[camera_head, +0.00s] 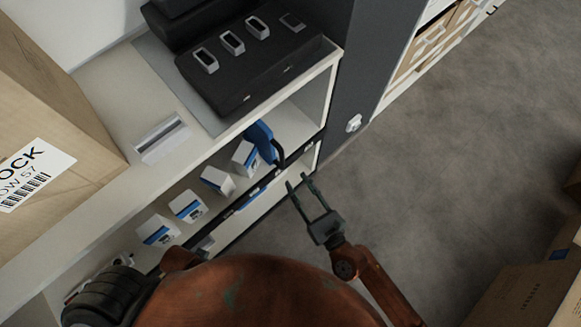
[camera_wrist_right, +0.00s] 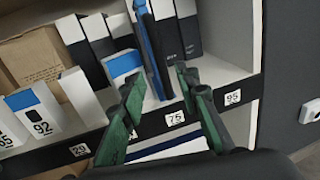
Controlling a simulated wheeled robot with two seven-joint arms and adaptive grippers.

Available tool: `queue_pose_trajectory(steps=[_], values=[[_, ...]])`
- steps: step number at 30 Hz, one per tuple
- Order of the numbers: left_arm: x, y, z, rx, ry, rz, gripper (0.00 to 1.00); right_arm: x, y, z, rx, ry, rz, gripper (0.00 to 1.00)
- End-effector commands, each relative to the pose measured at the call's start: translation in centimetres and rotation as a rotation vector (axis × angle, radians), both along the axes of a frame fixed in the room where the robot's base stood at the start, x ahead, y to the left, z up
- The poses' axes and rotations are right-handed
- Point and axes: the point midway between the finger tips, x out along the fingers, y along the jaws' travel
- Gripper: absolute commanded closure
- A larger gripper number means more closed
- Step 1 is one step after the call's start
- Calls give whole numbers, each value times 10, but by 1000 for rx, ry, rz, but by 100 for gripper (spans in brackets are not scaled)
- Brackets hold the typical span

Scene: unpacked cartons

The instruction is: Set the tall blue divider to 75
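The tall blue divider (camera_head: 262,140) stands in the open shelf bay under the counter. In the right wrist view it is a thin upright blue panel (camera_wrist_right: 150,45) among boxes. Its lower end is close to the 75 label (camera_wrist_right: 175,118), slightly left of it in the picture; I cannot tell whether it lines up exactly. My right gripper (camera_head: 299,183) is open and empty, in front of the shelf edge. In its wrist view the fingers (camera_wrist_right: 159,80) are spread to both sides of the divider's lower part, apparently short of it.
The shelf's dark front strip carries labels 29 (camera_wrist_right: 80,150) and 95 (camera_wrist_right: 232,97). Several white-and-blue boxes (camera_head: 188,206) stand left of the divider. A dark grey post (camera_head: 362,70) bounds the bay at right. A large carton (camera_head: 50,110) sits on the counter.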

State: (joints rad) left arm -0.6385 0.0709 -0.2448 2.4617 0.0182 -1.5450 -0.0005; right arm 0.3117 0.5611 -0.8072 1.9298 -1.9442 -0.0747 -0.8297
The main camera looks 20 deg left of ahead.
Motion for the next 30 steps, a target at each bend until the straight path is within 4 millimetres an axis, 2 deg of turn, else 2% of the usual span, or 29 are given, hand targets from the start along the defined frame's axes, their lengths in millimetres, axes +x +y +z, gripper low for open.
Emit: queue_pose_trajectory(steps=[3, 7, 25, 28, 30], values=[[0, 0, 0, 0, 0, 0, 60, -8, -10, -1, -2, 0, 0, 71], [0, 0, 0, 0, 0, 0, 60, -12, -15, 0, 0, 2, 1, 71], [-1, 0, 0, 0, 1, 0, 60, -13, -16, 0, 1, 2, 0, 71], [0, 0, 0, 0, 0, 0, 60, -9, -20, 7, 47, 28, -25, 71], [0, 0, 0, 0, 0, 0, 60, -2, -31, 21, 147, 94, -83, 71]])
